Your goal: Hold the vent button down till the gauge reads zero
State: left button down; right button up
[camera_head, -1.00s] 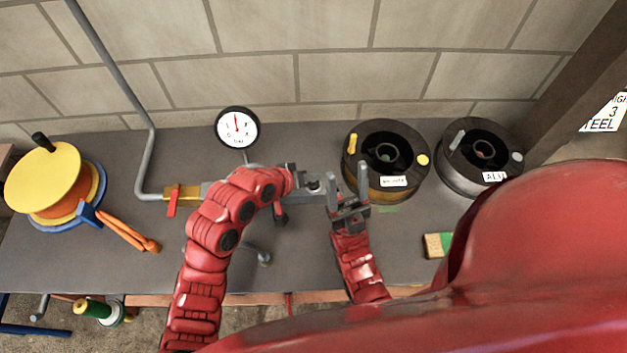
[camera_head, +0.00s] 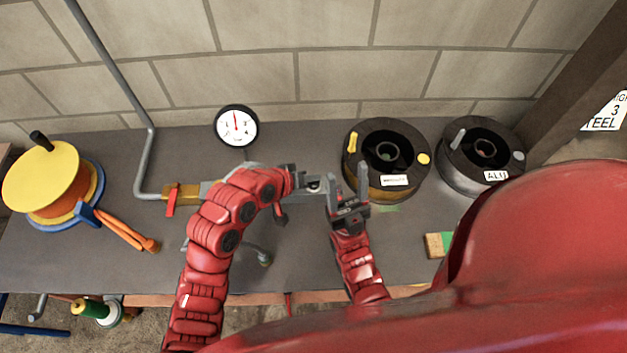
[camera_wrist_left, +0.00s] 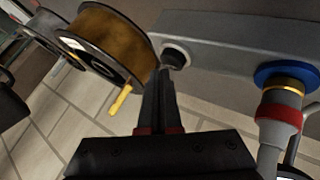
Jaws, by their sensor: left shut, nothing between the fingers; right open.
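The round white gauge (camera_head: 236,125) stands at the back of the bench, its red needle pointing nearly straight up, off zero at mid-scale. The vent button (camera_wrist_left: 176,55) is a dark round knob on the side of a grey block (camera_wrist_left: 235,45) in the left wrist view. My left gripper (camera_wrist_left: 165,72) is shut and empty, with its tips right at the button; I cannot tell whether they press it. In the head view my left gripper (camera_head: 309,183) hides the button. My right gripper (camera_head: 347,190) is open and empty, just right of the left one.
Two dark wire spools (camera_head: 386,160) (camera_head: 481,157) stand right of the grippers. A yellow valve with a red lever (camera_head: 172,198) joins a grey pipe at left. A yellow-topped reel (camera_head: 42,176) stands far left. A green and tan block (camera_head: 437,245) lies at the front right.

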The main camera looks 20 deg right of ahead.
aim_at(311, 185)
pick_arm(q)
jog(key=shift+f+b, duration=0.4)
jog(key=shift+f, duration=0.2)
dwell(0.6)
jog(key=shift+r, duration=0.15)
dwell(2.9)
jog(key=shift+r+p, duration=0.5)
jog(key=shift+r, duration=0.35)
jog(key=shift+r+p, duration=1.25)
jog(key=shift+r, duration=1.3)
